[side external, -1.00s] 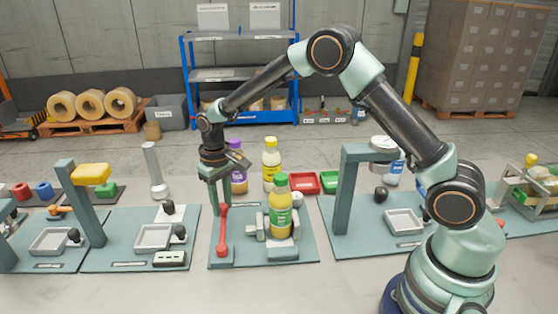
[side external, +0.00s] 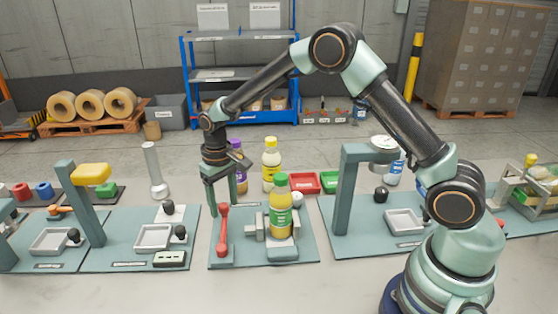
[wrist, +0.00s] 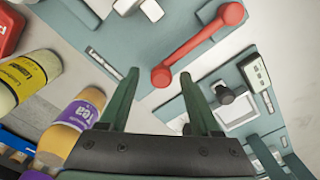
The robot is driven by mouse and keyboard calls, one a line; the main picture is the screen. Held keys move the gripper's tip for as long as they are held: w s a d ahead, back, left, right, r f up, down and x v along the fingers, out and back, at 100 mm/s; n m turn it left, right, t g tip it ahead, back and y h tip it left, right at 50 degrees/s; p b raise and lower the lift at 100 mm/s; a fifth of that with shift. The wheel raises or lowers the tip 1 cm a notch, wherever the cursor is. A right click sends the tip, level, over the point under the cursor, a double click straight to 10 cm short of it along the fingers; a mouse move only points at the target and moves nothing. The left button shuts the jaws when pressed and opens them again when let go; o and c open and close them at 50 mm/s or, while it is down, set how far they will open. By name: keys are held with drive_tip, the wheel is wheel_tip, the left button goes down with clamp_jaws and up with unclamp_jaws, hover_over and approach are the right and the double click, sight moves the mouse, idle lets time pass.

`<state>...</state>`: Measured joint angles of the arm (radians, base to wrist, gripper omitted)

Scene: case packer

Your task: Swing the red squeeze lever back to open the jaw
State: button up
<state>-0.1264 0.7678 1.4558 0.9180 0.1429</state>
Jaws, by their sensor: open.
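The red squeeze lever (side external: 222,235) stands at the left of the middle teal plate, with a round knob at each end. It also shows in the wrist view (wrist: 200,42), slanting from upper right to centre. My gripper (side external: 223,207) is open and empty, fingers pointing down, close to the lever's upper end. In the wrist view my gripper (wrist: 160,76) has its fingers apart, with the lever's near knob between and just beyond the tips; contact cannot be told. The grey jaw (side external: 262,230) is beside the yellow bottle with green cap (side external: 281,215); its opening is unclear.
A yellow-capped bottle (side external: 271,165) and a purple-capped bottle (side external: 239,178) stand behind the plate. A teal post stand (side external: 344,195) rises to the right.

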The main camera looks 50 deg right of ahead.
wheel_tip(320, 180, up, 12)
idle(0.5)
drive_tip(key=s+d+r+t, duration=0.3)
drive_tip(key=s+d+r, duration=0.1)
drive_tip(key=s+r, duration=0.55)
drive_tip(key=s+d+f+t, duration=0.2)
drive_tip(key=s, duration=0.8)
drive_tip(key=shift+s+t, duration=0.3)
drive_tip(key=shift+s, duration=0.05)
